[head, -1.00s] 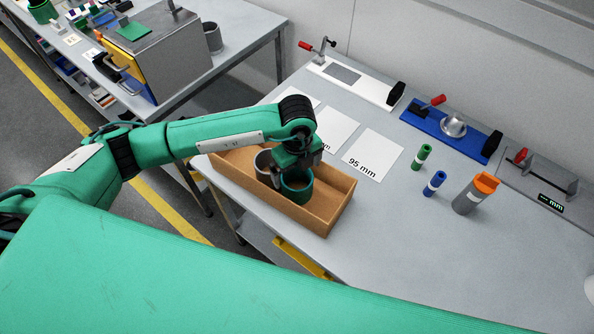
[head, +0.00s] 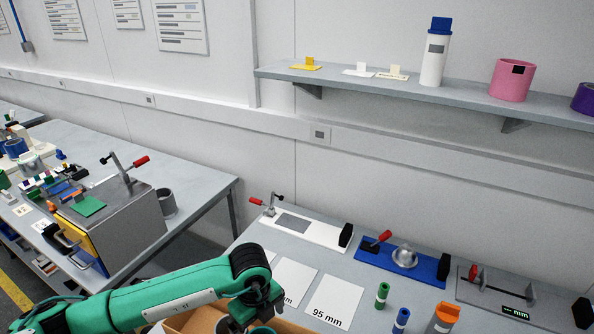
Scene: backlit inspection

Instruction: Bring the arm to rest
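My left arm (head: 180,297) is green with black joints and reaches in from the lower left. Its wrist bends down over the cardboard-coloured box (head: 200,320) at the bottom edge. My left gripper (head: 250,316) points down into the box, just above the rim of a green cup (head: 263,330). The fingers are dark and cut off by the frame, so their opening is hidden. Whether they touch the cup cannot be told. My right gripper is out of view.
The bench holds white sheets (head: 334,302), a white clamp fixture (head: 322,233), a blue fixture (head: 428,268), a grey gauge (head: 490,292), small green (head: 382,295) and blue (head: 401,320) cylinders and an orange-capped bottle (head: 445,316). A wall shelf (head: 450,97) runs above. A second table (head: 190,190) stands left.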

